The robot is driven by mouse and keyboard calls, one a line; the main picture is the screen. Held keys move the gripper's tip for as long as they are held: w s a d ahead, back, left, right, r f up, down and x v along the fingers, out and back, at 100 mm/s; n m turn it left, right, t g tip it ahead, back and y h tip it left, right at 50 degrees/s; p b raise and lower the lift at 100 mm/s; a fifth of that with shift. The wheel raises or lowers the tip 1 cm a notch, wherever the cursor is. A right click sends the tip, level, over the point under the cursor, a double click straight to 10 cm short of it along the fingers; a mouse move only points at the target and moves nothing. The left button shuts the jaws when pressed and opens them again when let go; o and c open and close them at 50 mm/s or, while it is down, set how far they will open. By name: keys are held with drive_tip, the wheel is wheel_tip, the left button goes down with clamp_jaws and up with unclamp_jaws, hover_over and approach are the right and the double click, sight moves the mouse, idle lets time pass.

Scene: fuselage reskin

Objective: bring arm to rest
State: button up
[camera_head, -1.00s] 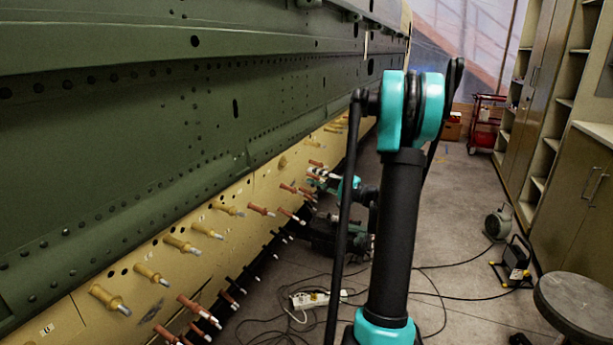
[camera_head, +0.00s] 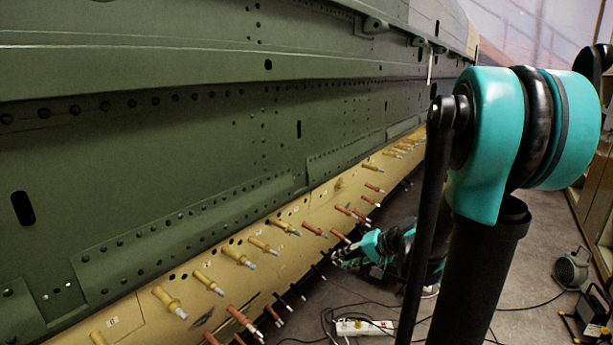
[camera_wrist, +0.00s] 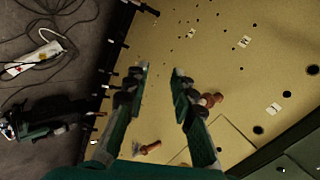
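My arm, black with teal joints, fills the right of the head view. My gripper (camera_head: 352,250) is low beside the yellow skin strip in that view, partly behind my arm. In the wrist view my gripper (camera_wrist: 160,78) has its two fingers spread apart with nothing between them. The yellow skin panel (camera_wrist: 200,50) with holes and small labels lies behind the fingers. A copper-coloured fastener (camera_wrist: 210,99) shows close beside the right finger; I cannot tell if they touch. Another fastener (camera_wrist: 148,148) shows between the finger bases.
The green fuselage side (camera_head: 150,170) runs along the left, with several fasteners sticking out of its yellow strip (camera_head: 320,200). A power strip (camera_head: 364,327) with cables lies on the floor. A round floor device (camera_head: 571,269) stands at the right.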

drive_tip(key=s+d+f+n+g+h, duration=0.1)
drive_tip(key=s+d+f+n+h, duration=0.1)
drive_tip(key=s, duration=0.6)
drive_tip(key=s+d+f+n+g+h, duration=0.1)
drive_tip(key=s+d+f+n+h, duration=0.1)
drive_tip(key=s+d+f+h, duration=0.3)
drive_tip(key=s+f+h, duration=0.1)
drive_tip(key=s, duration=0.2)
drive_tip(key=shift+s, duration=0.3)
drive_tip(key=shift+d, duration=0.1)
